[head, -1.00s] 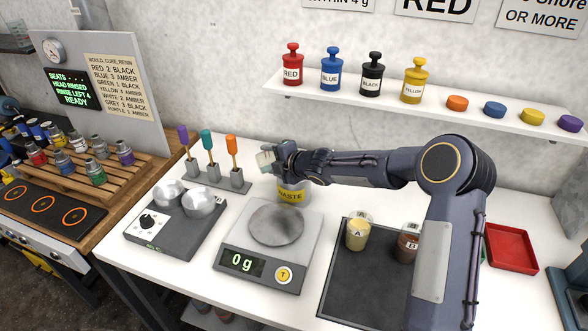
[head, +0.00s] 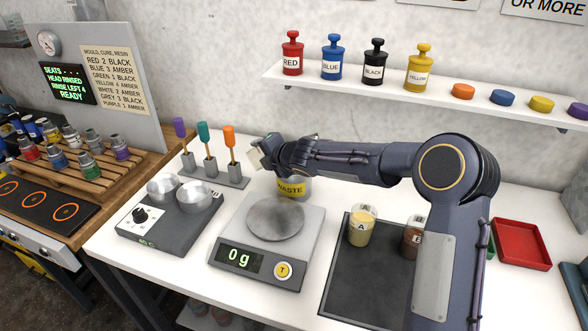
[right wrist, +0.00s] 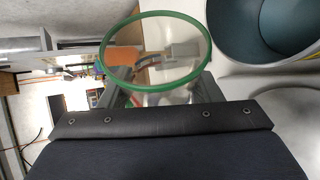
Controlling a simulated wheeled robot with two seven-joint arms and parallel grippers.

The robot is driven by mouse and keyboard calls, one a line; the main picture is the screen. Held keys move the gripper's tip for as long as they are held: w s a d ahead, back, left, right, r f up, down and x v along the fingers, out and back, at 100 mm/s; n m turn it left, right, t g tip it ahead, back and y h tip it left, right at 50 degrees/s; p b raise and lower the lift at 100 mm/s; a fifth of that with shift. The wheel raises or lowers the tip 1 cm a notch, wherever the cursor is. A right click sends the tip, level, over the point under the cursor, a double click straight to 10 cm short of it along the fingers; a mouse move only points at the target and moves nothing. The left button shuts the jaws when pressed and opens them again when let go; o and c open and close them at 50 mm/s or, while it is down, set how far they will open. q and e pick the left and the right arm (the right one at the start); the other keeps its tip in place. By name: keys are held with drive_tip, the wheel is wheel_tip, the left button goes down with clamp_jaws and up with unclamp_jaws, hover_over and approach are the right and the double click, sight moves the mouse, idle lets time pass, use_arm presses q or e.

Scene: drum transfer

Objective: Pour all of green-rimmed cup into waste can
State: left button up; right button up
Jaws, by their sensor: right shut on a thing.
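My right gripper (head: 268,152) is shut on the green-rimmed cup (head: 257,160), a small pale cup held tilted in the air at the upper left of the waste can. In the right wrist view the cup's green rim (right wrist: 113,72) faces the camera and its wall is see-through; I cannot tell how much is in it. The waste can (head: 291,187), with a yellow WASTE label, stands on the white table behind the scale, partly hidden by my right arm. Its open mouth (right wrist: 262,82) shows at the upper right of the wrist view, beside the cup. My left gripper is out of view.
A scale (head: 260,283) reading 0 g stands in front of the can. Left of it are a hotplate unit (head: 150,232) with two metal bowls and a stirrer rack (head: 214,174). A dark mat (head: 350,283) with cups A and B lies right.

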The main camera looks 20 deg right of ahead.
drive_tip(key=shift+r, duration=0.15)
drive_tip(key=shift+a+f+n+h+b, duration=0.2)
drive_tip(key=shift+f+n+h+b, duration=0.45)
drive_tip(key=shift+b, duration=0.6)
drive_tip(key=shift+a+r+n+h+b, duration=0.1)
drive_tip(key=shift+r+n+h+b, duration=0.2)
drive_tip(key=shift+r+n+h, duration=0.45)
drive_tip(key=shift+a+n+h+b, duration=0.1)
drive_tip(key=shift+n+h+b, duration=0.2)
drive_tip(key=shift+n+h, duration=0.25)
drive_tip(key=shift+n+t+h, duration=0.4)
drive_tip(key=shift+n+h, duration=0.45)
drive_tip(key=f+b, duration=0.2)
drive_tip(key=a+f+b, duration=0.1)
drive_tip(key=f+b, duration=0.2)
drive_tip(key=a+f+b, duration=0.1)
drive_tip(key=f+b, duration=0.2)
drive_tip(key=shift+s, duration=0.1)
drive_tip(key=shift+a+r+h, duration=0.15)
drive_tip(key=shift+a+h, duration=0.1)
drive_tip(key=shift+h, duration=0.05)
drive_tip(key=shift+s+a+r+n+h, duration=0.1)
drive_tip(key=shift+a+r+n+h, duration=0.25)
drive_tip(key=shift+n, duration=0.15)
drive_tip(key=shift+a+f+n+t+h, duration=0.2)
drive_tip(key=shift+f+n+t+h, duration=0.05)
drive_tip(key=shift+f+n+t, duration=0.05)
drive_tip(key=shift+a+f+n+h+b, duration=0.15)
drive_tip(key=shift+n+h+b, duration=0.25)
